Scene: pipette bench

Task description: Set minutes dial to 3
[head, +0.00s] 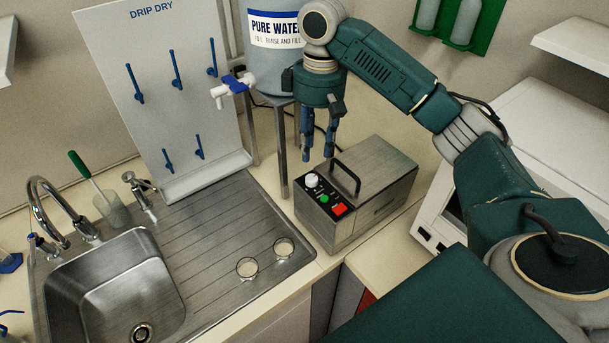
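The minutes dial appears to be the white knob (312,180) on the black front panel of a metal box unit (345,235). Its pointer and scale are too small to read. A green button (323,198) and a red switch (338,210) sit beside it on the panel. My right gripper (319,156) points down above the unit, close over the knob and apart from it. Its two blue fingers are spread with an empty gap between them. My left gripper is not in view.
The unit has a black lid handle (345,175) just right of the knob. A water tank (275,60) with a blue-and-white tap (233,88) stands behind left. A steel sink (115,290) and two glass dishes (247,267) are at left. A white appliance (440,215) stands right.

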